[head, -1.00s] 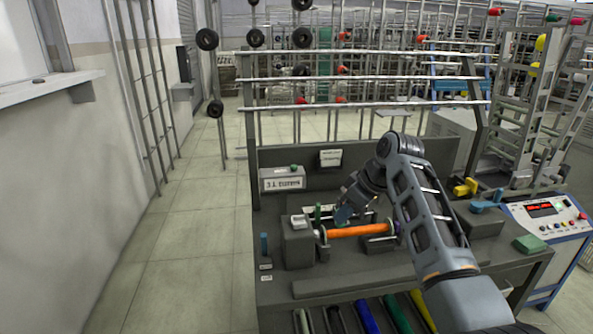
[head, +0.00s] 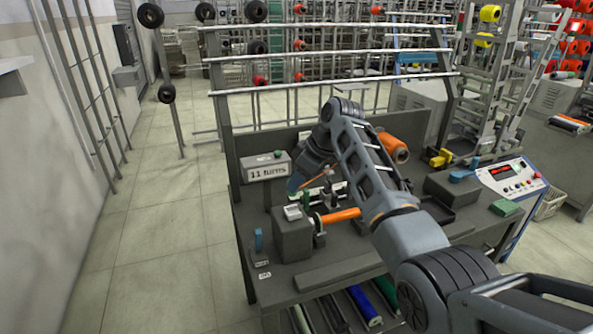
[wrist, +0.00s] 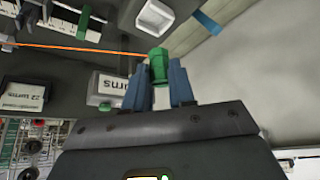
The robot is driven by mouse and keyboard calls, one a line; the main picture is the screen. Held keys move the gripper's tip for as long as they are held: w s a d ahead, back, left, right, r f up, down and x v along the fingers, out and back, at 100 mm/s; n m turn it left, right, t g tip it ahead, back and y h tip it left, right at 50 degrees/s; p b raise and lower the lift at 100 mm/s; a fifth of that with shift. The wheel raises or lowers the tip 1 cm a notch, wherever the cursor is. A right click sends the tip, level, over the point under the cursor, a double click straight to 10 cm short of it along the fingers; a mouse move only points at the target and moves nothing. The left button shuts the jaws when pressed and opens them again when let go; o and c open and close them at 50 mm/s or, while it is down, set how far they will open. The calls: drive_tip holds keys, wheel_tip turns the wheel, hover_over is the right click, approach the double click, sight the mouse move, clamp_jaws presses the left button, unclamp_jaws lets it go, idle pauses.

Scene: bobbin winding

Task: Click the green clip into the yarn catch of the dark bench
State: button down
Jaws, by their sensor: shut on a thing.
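My gripper (wrist: 160,85) is shut on the green clip (wrist: 158,66), held between its two blue fingertips in the wrist view. An orange yarn (wrist: 70,47) runs from the left to the clip. In the head view my gripper (head: 294,184) is above the back left of the dark bench (head: 268,283), and the clip is too small to make out. A white-rimmed square piece (head: 293,212) sits on a dark block; it also shows in the wrist view (wrist: 155,17), beyond the clip and apart from it. I cannot tell whether it is the yarn catch.
A sign box (head: 266,167) reading turns stands close to my gripper at the back left. An orange bobbin (head: 340,215) lies beside the dark block (head: 292,239). A blue upright piece (head: 258,240) stands near the left edge. Rails (head: 330,55) rise behind the bench.

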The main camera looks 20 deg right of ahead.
sight(296, 193)
drive_tip(key=shift+f+b, duration=0.6)
drive_tip(key=shift+f, duration=0.5)
drive_tip(key=shift+d+f, duration=0.1)
drive_tip(key=shift+f, duration=0.1)
drive_tip(key=shift+f, duration=0.35)
drive_tip(key=shift+f+b, duration=1)
drive_tip(key=shift+f, duration=0.45)
drive_tip(key=c, duration=0.9)
unclamp_jaws()
drive_tip(key=shift+o, duration=0.2)
drive_tip(key=shift+r, duration=0.1)
drive_tip(key=v, duration=0.7)
drive_tip(key=shift+r+b, duration=0.3)
drive_tip(key=shift+b, duration=0.1)
